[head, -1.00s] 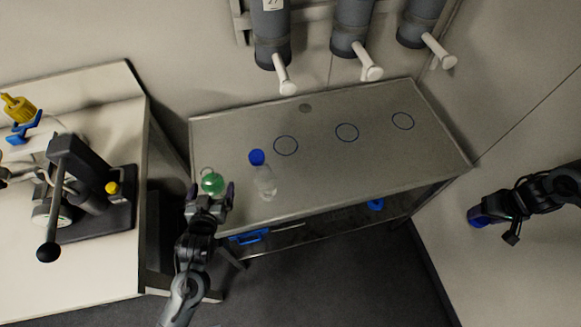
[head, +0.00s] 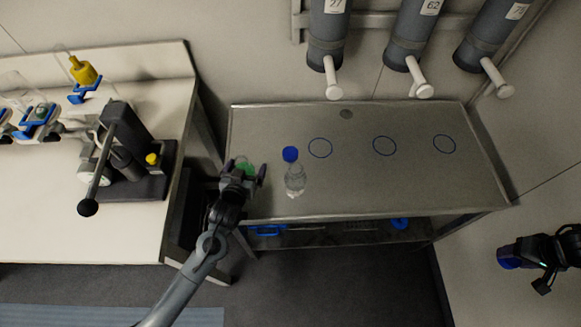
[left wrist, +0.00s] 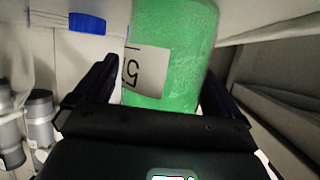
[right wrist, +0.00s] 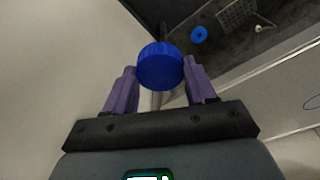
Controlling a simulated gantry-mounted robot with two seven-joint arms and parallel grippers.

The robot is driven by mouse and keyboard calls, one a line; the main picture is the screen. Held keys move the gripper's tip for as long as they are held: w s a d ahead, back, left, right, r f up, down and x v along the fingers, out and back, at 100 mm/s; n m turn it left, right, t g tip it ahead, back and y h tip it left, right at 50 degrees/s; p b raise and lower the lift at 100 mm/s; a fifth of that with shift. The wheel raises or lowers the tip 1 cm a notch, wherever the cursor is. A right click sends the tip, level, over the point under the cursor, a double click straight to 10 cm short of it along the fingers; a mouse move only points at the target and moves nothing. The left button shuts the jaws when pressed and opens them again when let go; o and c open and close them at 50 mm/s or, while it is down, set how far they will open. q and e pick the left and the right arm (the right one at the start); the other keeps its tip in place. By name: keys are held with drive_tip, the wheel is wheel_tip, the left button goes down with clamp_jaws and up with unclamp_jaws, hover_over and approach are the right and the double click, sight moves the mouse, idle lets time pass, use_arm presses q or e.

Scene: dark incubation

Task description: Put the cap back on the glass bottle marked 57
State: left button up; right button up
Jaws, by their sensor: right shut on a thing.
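The glass bottle with green contents (left wrist: 185,40) stands between the fingers of my left gripper (left wrist: 160,90). Its white label (left wrist: 147,68) shows a 5; the rest of the marking is hidden. In the head view only a little green (head: 246,168) shows between the left gripper's (head: 244,171) fingertips. That gripper is open around the bottle; I cannot tell whether a finger touches it. My right gripper (right wrist: 160,82) is shut on a blue cap (right wrist: 160,66), which also shows in the head view (head: 507,257), far right of the table.
A clear bottle with a blue cap (head: 294,180) stands just right of the green one on the metal table (head: 400,190). Blue circles mark bare spots behind it. Grey cylinders with white handles (head: 410,45) hang above. A bench with a black lever device (head: 135,150) is at left.

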use_arm(q)
drive_tip(key=shift+r, duration=0.1)
drive_tip(key=c, duration=1.4)
drive_tip(key=shift+r, duration=5)
use_arm(e)
drive_tip(key=shift+f, duration=0.2)
